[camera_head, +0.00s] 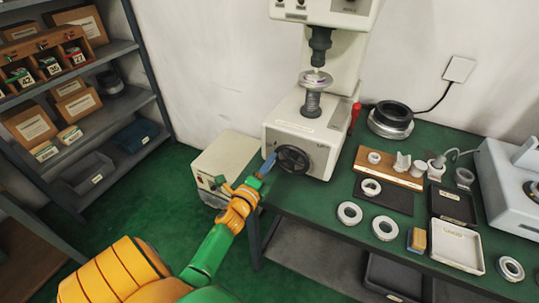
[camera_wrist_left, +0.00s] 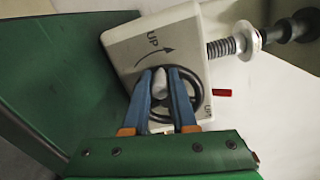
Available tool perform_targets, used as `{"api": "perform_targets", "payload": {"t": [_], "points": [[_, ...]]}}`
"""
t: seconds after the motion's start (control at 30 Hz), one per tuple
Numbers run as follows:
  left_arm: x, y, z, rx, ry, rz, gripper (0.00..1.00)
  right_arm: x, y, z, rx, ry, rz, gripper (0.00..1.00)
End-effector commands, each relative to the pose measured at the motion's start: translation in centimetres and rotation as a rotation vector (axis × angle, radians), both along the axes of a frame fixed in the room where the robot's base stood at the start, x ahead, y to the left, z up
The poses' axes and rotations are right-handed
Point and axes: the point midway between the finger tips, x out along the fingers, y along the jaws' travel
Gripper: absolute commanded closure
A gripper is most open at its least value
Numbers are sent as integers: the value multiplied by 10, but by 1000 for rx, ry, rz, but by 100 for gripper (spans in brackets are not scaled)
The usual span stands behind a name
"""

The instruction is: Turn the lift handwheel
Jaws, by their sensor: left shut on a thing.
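The lift handwheel (camera_head: 293,159) is a black wheel on the front of a cream press-like machine (camera_head: 302,128) at the table's left end. My left gripper (camera_head: 269,164) reaches it from the left in the head view. In the left wrist view, the blue fingers (camera_wrist_left: 162,92) straddle a pale rounded knob at the handwheel (camera_wrist_left: 198,92) and are shut on it. The machine's face (camera_wrist_left: 138,42) there carries "UP" and a curved arrow. The fingers hide part of the wheel. My right gripper is not in view.
Bearing rings (camera_head: 385,228), a black tray (camera_head: 452,206) and a white tray (camera_head: 457,247) lie on the green table right of the machine. A red handle (camera_head: 355,115) projects from the machine's right side. Shelving (camera_head: 110,60) stands at left.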

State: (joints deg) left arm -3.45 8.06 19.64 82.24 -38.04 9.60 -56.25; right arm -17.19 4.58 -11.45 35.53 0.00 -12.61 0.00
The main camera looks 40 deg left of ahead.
Motion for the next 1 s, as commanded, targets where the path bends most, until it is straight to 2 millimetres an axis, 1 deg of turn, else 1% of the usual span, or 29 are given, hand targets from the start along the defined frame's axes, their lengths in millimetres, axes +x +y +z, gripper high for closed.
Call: {"api": "perform_targets", "payload": {"t": [0.03,0.3,0.8,0.83,0.87,0.9,0.93,1.0], "points": [[0,0,3,18,0,-1,100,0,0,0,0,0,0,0],[0,-1,6,87,19,-1,100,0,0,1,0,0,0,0],[0,-1,6,100,23,-1,100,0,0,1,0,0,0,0],[0,-1,6,100,23,-1,66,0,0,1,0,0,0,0],[0,-1,6,100,23,-1,58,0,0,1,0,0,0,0],[0,-1,5,100,23,-1,48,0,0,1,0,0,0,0],[0,-1,5,100,24,-1,45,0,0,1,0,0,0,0],[0,-1,5,100,24,-1,45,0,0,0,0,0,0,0]]}}
